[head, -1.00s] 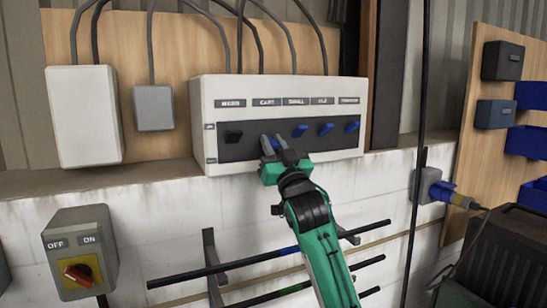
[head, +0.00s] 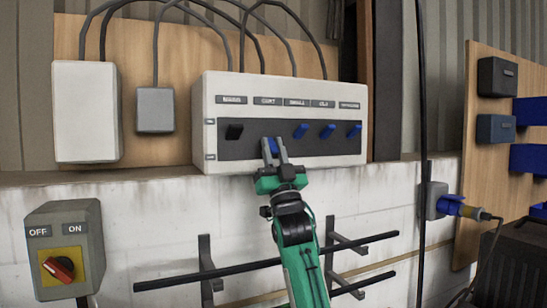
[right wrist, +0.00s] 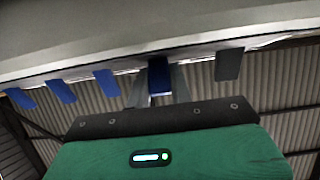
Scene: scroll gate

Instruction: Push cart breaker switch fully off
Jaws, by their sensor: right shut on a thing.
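The white breaker box (head: 285,90) hangs on the wall with a dark strip of switches. The cart breaker switch (head: 273,145) is a blue lever under the second label, largely hidden by my gripper. My right gripper (head: 273,149) is shut on this lever, one finger on each side. The lever sits lower than the blue levers to its right. In the right wrist view the blue lever (right wrist: 159,76) shows between the fingers (right wrist: 158,90). My left gripper is not in view.
A black main switch (head: 234,132) is left of the gripper, and a blue lever (head: 301,131) is close on its right, with more beyond. A rotary OFF/ON box (head: 65,225) is at lower left. Black rails (head: 350,243) run below the breaker box. A cable hangs at right.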

